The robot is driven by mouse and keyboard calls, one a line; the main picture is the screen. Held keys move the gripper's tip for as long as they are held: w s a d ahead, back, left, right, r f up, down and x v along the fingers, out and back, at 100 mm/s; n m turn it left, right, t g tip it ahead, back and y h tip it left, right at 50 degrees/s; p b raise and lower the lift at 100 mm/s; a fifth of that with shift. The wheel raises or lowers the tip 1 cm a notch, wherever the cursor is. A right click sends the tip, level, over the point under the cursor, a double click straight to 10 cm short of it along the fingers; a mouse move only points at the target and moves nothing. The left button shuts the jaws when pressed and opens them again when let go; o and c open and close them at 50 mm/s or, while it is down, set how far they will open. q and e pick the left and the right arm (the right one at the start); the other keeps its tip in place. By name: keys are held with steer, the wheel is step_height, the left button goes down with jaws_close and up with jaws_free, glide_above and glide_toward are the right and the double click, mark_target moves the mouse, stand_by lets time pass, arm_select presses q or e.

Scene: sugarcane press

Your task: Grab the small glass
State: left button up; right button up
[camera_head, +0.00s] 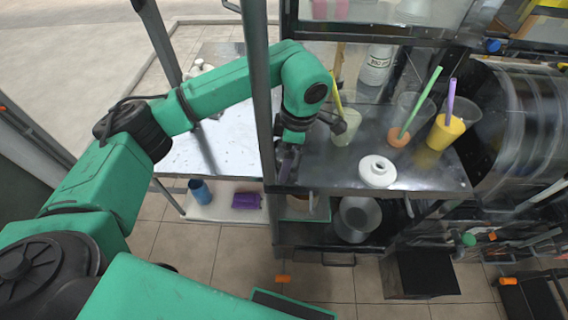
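Several cups stand on the metal counter. A pale, see-through glass (347,126) with a yellow straw is the closest to my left gripper. A glass with an orange bottom (398,137) holds a green straw, and a yellow-filled glass (444,132) holds a purple straw. I cannot tell for sure which is the small glass. My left gripper (288,166) points down at the counter's left end, beside the metal post and left of the pale glass, apart from it. Its fingers are dark and small, so their opening is unclear. My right gripper is not in view.
A white round lid-like piece (378,171) lies at the counter's front. A white labelled bottle (377,64) stands at the back. The upright post (260,90) is close to my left arm. A large metal drum (520,125) bounds the right side.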

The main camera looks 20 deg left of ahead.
arm_select(q)
steer(key=shift+r, duration=0.1)
steer(key=c, duration=1.2)
